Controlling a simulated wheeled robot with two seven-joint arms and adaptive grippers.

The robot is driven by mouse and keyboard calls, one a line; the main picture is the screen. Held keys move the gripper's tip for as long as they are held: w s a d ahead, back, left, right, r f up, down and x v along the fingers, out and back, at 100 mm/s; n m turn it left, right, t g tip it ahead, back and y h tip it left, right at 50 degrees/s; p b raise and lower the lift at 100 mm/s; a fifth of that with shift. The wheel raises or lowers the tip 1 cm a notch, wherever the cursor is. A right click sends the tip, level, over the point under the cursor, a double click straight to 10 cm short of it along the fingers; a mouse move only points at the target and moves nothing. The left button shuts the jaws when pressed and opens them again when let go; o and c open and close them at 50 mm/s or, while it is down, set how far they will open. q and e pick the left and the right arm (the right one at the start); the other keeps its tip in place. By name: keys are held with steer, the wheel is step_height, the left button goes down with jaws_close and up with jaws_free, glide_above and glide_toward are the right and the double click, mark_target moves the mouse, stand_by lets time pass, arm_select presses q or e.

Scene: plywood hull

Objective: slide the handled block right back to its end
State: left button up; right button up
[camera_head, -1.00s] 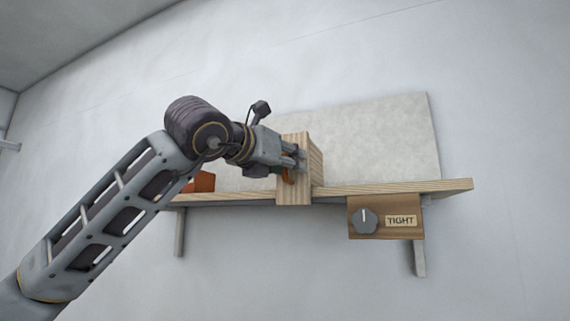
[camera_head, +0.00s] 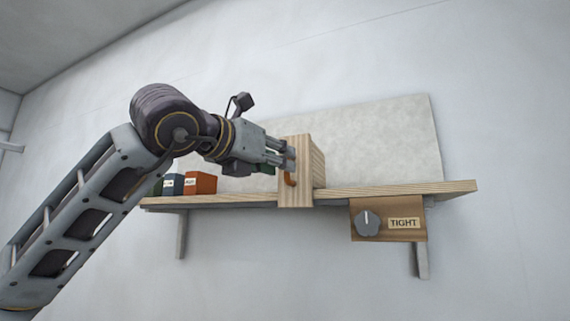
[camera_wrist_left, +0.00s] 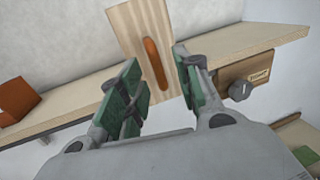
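The handled block (camera_head: 302,165) is pale wood and stands upright around the middle of a wooden shelf (camera_head: 400,190), its front board hanging over the front edge. In the left wrist view the handle (camera_wrist_left: 155,62) shows whole, lying in the gap between the fingers. My left gripper (camera_head: 283,157) is open in front of the block, its green-padded fingers (camera_wrist_left: 160,68) apart and not closed on the handle. My right gripper is not in view.
Several small boxes, including an orange one (camera_head: 201,183), stand on the shelf's left end. A panel with a grey knob (camera_head: 368,222) and a "TIGHT" label (camera_head: 404,223) hangs below the right part. The shelf right of the block is clear. A pale board (camera_head: 385,135) stands behind.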

arm_select(q)
steer(key=v, duration=0.7)
steer(key=shift+s, duration=0.1)
stand_by(0.6)
